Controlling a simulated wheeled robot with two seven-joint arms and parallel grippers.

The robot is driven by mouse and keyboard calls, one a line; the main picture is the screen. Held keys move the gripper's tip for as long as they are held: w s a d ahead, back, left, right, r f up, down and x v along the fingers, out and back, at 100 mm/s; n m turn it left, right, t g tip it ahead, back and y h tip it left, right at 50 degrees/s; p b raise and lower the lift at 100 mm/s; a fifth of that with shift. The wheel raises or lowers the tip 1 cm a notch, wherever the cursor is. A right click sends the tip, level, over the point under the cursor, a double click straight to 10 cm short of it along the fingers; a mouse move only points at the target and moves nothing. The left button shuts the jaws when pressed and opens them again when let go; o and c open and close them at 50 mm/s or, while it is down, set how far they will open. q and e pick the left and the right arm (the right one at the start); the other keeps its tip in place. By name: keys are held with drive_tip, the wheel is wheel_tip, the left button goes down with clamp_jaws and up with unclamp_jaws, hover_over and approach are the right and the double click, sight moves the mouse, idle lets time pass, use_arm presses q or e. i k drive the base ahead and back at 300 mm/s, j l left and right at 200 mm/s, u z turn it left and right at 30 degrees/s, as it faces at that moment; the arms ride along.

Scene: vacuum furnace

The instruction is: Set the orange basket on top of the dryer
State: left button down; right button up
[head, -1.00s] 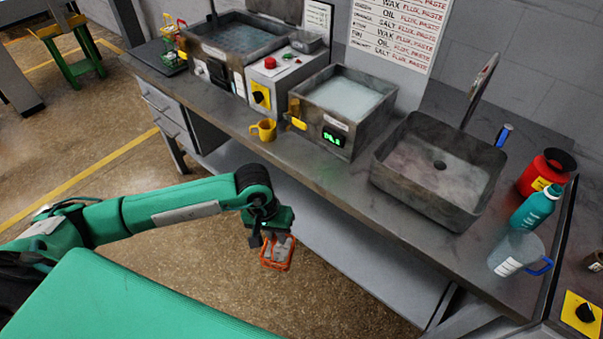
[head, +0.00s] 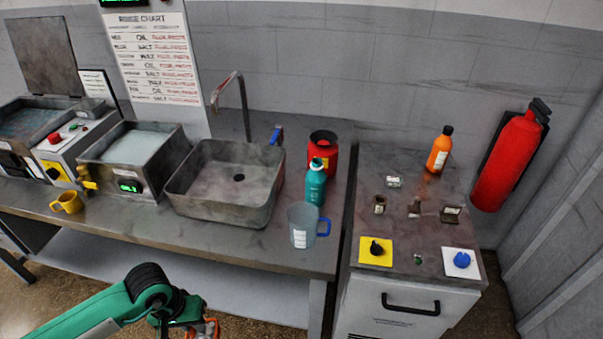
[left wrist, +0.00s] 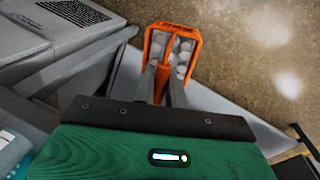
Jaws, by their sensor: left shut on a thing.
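The orange basket (head: 211,329) shows at the bottom edge of the head view, partly cut off. In the left wrist view the basket (left wrist: 186,36) holds several roundish grey pieces. My left gripper (left wrist: 164,84) is shut on the basket and holds it above the floor, in front of the bench. The gripper (head: 190,318) is low in the head view. My right gripper is out of view.
The cabinet top holds an orange bottle (head: 439,150) and several small metal pieces. Its centre front is fairly clear. The bench beside it carries a measuring jug (head: 302,226), a teal bottle (head: 315,183), a red can (head: 322,150) and a sink (head: 225,205). A fire extinguisher (head: 508,155) hangs at right.

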sight(412, 198)
drive_tip(key=k+l, duration=0.1)
drive_tip(key=l, duration=0.55)
drive_tip(key=k+l+z, duration=0.15)
drive_tip(key=l, duration=1.2)
